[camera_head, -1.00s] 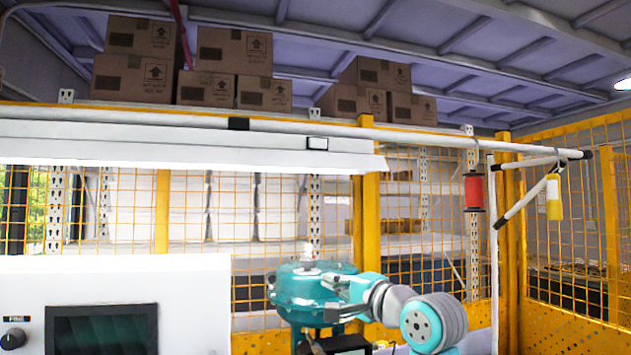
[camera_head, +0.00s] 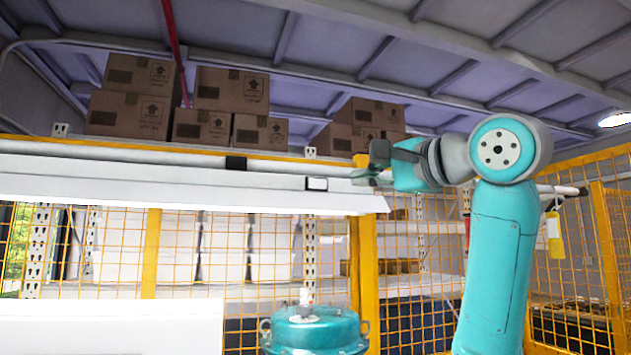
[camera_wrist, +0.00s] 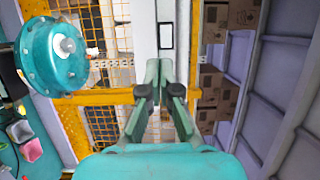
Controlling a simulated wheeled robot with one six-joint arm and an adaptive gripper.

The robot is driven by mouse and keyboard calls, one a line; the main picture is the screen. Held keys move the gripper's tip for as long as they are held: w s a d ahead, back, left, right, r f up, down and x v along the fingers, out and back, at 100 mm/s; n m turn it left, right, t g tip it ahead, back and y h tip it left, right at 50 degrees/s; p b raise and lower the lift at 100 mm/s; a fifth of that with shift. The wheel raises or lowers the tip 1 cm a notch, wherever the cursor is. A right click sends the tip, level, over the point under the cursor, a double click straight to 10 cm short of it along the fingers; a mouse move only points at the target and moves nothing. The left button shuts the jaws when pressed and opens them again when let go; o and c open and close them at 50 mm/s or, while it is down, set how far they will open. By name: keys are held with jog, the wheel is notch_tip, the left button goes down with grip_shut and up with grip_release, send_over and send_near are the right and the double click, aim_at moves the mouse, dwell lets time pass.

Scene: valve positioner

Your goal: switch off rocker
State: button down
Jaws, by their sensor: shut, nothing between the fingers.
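The rocker (camera_head: 316,184) is a small white plate in a black frame on the front of the white light bar (camera_head: 150,178), near the bar's right end. In the wrist view the rocker (camera_wrist: 165,36) lies just beyond my fingertips, with the bar running up the picture. My gripper (camera_head: 362,178) is raised at the bar's right end, to the right of the rocker and apart from it. In the wrist view my gripper (camera_wrist: 160,64) has its fingertips together with nothing between them. Which way the rocker is tipped is too small to tell.
A teal round valve body (camera_head: 315,330) stands below the bar; it also shows at the left of the wrist view (camera_wrist: 55,55). Yellow mesh fence (camera_head: 330,270) is behind. Cardboard boxes (camera_head: 232,90) sit above the bar. A black clip (camera_head: 236,163) is on the bar left of the rocker.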

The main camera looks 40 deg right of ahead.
aim_at(310, 182)
jog(key=shift+s+a+r, duration=0.2)
jog(key=shift+s+r, duration=0.35)
jog(key=shift+r, duration=0.1)
jog(key=shift+w, duration=0.1)
jog(key=w, duration=1.4)
jog(key=shift+r, duration=0.2)
jog(key=shift+a, duration=0.1)
jog(key=shift+w+a, duration=0.1)
jog(key=shift+w, duration=0.15)
jog(key=shift+s, duration=0.1)
